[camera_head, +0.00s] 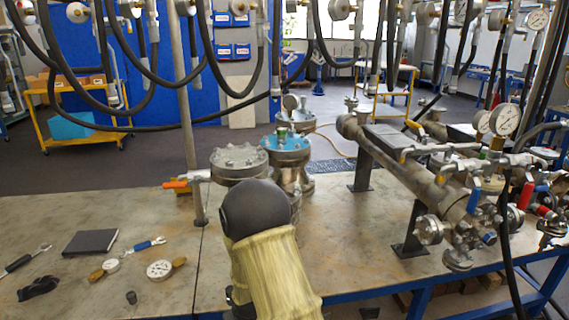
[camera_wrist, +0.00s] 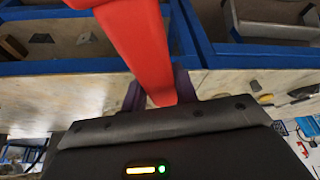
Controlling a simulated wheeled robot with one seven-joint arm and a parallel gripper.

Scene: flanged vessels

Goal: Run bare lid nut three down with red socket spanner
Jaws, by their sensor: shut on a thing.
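In the wrist view my gripper (camera_wrist: 160,92) is shut on the red socket spanner (camera_wrist: 137,40). Its broad red body runs up out of the frame, and its socket end cannot be seen. In the head view my arm hides the gripper and spanner. Beyond the arm stand a flanged vessel with a bare grey lid (camera_head: 239,156), one with a blue-topped lid (camera_head: 288,143) and a third vessel (camera_head: 299,116) farther back. Small nuts or bolts show around the grey lid's rim. I cannot tell which nut is number three or whether the spanner touches one.
A post with an orange-handled valve (camera_head: 176,184) stands left of the vessels. A pipe manifold with gauges (camera_head: 440,180) fills the right side. Loose gauges (camera_head: 160,270), a dark flat box (camera_head: 91,242) and spanners (camera_head: 148,245) lie on the left bench. Black hoses hang above.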

